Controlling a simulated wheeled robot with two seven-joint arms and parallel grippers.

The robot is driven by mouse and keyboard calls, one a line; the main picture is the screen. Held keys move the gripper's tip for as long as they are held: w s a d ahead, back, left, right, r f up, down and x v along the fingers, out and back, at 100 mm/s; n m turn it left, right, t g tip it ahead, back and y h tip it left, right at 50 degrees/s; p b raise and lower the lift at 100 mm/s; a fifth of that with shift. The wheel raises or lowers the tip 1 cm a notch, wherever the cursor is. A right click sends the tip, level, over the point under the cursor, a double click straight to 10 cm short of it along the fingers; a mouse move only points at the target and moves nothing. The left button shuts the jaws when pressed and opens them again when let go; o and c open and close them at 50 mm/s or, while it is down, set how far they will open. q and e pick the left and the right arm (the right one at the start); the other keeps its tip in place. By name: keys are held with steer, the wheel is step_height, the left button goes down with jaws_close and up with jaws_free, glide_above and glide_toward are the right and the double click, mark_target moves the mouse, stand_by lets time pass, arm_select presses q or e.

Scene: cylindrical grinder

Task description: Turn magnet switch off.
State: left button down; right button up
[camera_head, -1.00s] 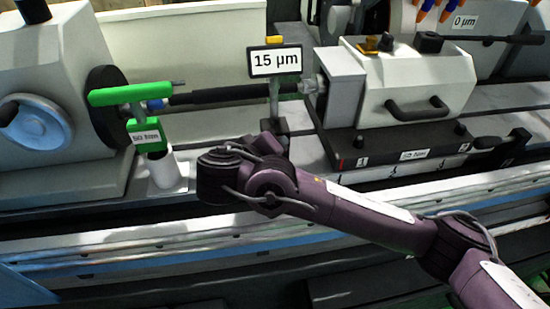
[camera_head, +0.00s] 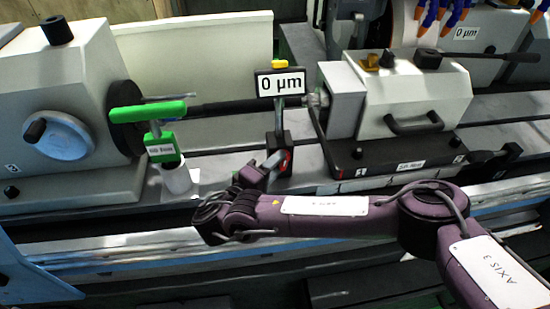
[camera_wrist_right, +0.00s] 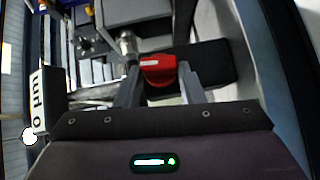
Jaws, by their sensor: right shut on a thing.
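The red magnet switch (camera_head: 287,158) sits on the black base block (camera_head: 274,146) of the gauge stand, under the white display (camera_head: 281,83) that reads 0 µm. My right gripper (camera_head: 272,164) reaches the switch from the front left. In the right wrist view the red switch (camera_wrist_right: 160,70) lies between the two grey fingers of my right gripper (camera_wrist_right: 157,82), which are shut on it. The black base (camera_wrist_right: 212,66) shows behind and to the right. The gripper partly hides the base in the head view. My left gripper is not in view.
The tailstock (camera_head: 415,95) is right of the display. A dark bar (camera_head: 235,107) runs behind the stand.

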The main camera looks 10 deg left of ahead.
stand_by(0.4)
steer(key=o, duration=1)
